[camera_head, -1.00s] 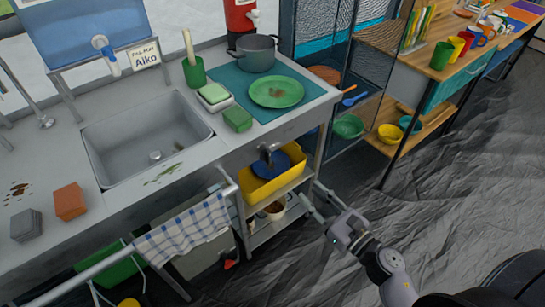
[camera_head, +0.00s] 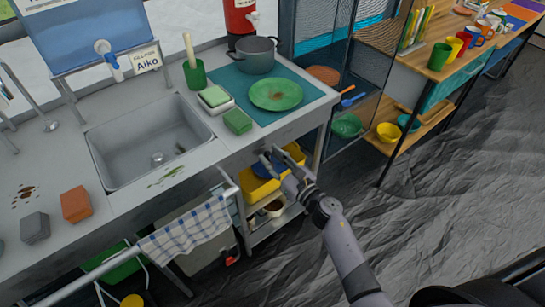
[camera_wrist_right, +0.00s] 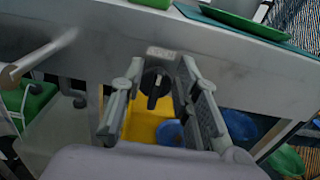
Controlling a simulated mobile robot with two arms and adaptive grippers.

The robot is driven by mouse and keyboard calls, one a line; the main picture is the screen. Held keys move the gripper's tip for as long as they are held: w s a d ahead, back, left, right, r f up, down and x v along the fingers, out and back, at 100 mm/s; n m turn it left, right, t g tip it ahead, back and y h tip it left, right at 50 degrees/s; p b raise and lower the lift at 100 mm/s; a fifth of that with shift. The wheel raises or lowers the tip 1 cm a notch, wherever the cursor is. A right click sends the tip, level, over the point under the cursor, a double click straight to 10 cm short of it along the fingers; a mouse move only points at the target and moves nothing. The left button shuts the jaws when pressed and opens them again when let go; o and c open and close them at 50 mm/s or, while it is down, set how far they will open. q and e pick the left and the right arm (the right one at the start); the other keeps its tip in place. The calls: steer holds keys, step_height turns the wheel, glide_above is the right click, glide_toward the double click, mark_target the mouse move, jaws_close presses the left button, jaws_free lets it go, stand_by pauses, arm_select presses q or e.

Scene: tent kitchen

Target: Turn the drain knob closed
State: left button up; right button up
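The drain knob (camera_wrist_right: 156,83) is black with a raised bar, on the front face of the sink counter in the right wrist view. A small label (camera_wrist_right: 161,53) sits above it. My right gripper (camera_wrist_right: 160,78) is open, with one finger to either side of the knob in that view; contact cannot be told. In the head view my right gripper (camera_head: 277,158) is at the counter's front, below the green plate, and the knob cannot be made out. The sink basin (camera_head: 150,140) has a drain (camera_head: 157,158) in its floor. My left gripper is not in view.
A yellow bin (camera_head: 258,188) with blue dishes stands on the shelf below the counter. A towel (camera_head: 185,230) hangs on a rail (camera_head: 85,277) to the left. A green plate (camera_head: 276,94) and a pot (camera_head: 256,56) stand on the counter. The floor at right is open.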

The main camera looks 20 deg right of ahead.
steer(key=shift+c, duration=0.5)
jaws_close()
